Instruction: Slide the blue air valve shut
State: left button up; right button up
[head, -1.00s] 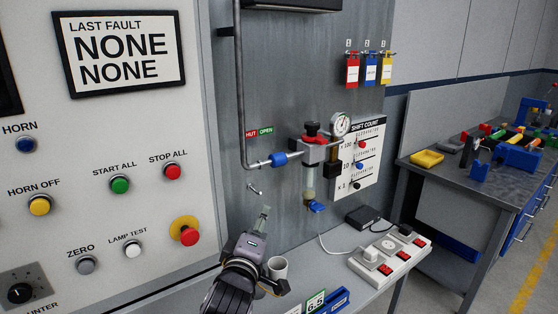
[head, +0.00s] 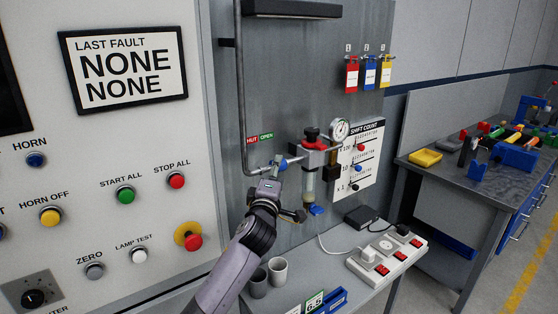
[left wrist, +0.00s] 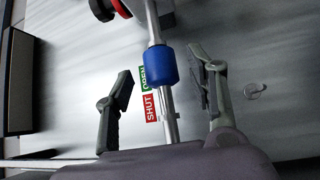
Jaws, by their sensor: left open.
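The blue air valve (left wrist: 161,66) is a short blue sleeve around a thin metal pipe. In the left wrist view it sits beside the green OPEN label (left wrist: 143,77), with the red SHUT label (left wrist: 151,107) nearer my wrist. My left gripper (left wrist: 161,64) is open, with one finger on each side of the sleeve and visible gaps between. In the head view the left gripper (head: 275,168) is up at the pipe below the labels. My right gripper is not in view.
Two mugs (head: 278,271) and a power strip (head: 388,256) stand on the shelf below. A panel with push buttons (head: 125,195) is at the left.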

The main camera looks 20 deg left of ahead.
pick_arm(q)
jog(key=shift+w+a+r+p, duration=0.1)
jog(key=shift+w+a+p, duration=0.1)
jog(key=shift+w, duration=0.85)
jog(key=shift+w+a+r+p, duration=0.1)
jog(key=shift+w+p, duration=0.05)
jog(key=shift+w, duration=0.85)
jog(key=shift+c, duration=0.3)
